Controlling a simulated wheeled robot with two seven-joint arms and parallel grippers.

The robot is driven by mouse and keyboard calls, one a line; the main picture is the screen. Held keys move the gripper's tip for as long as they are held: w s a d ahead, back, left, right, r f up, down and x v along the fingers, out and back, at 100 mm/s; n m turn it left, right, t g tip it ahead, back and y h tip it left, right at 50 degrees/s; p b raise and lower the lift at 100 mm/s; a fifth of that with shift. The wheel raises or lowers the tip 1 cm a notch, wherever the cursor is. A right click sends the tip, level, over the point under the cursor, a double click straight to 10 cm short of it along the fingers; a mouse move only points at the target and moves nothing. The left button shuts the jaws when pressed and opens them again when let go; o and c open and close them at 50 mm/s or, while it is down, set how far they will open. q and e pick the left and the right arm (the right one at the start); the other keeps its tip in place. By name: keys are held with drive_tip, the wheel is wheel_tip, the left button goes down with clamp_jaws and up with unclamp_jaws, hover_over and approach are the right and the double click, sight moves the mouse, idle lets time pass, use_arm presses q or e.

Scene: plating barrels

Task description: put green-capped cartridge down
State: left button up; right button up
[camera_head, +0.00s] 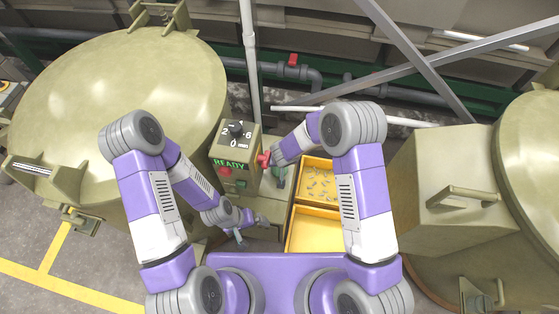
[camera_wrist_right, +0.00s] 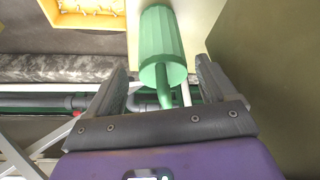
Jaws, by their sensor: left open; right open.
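The green-capped cartridge (camera_wrist_right: 163,45) shows in the right wrist view as a ribbed green cylinder with a narrow tip. In the head view a small green part (camera_head: 279,178) shows just below my right gripper (camera_head: 270,159), beside the control box. In the wrist view my right gripper (camera_wrist_right: 160,80) is open, with the green piece between and beyond its fingers; I cannot tell whether they touch it. My left gripper (camera_head: 250,228) is open and empty, low in front of the control box. The rest of the cartridge is hidden.
The control box (camera_head: 222,175) has a dial, a READY display and a red button. A yellow bin (camera_head: 319,164) with small parts and an emptier yellow bin (camera_head: 312,230) stand to its right. Large olive barrels (camera_head: 110,100) flank both sides, with pipes (camera_head: 300,72) behind.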

drive_tip(key=w+p, duration=0.2)
drive_tip(key=w, duration=0.1)
drive_tip(key=w+p, duration=0.1)
drive_tip(key=shift+w+a+r, duration=0.1)
drive_tip(key=shift+w+a, duration=0.15)
drive_tip(key=shift+w, duration=0.1)
drive_tip(key=shift+w+f, duration=0.2)
drive_tip(key=shift+f, duration=0.5)
drive_tip(key=shift+c, duration=0.5)
drive_tip(key=shift+a+r, duration=0.1)
drive_tip(key=c, duration=1.4)
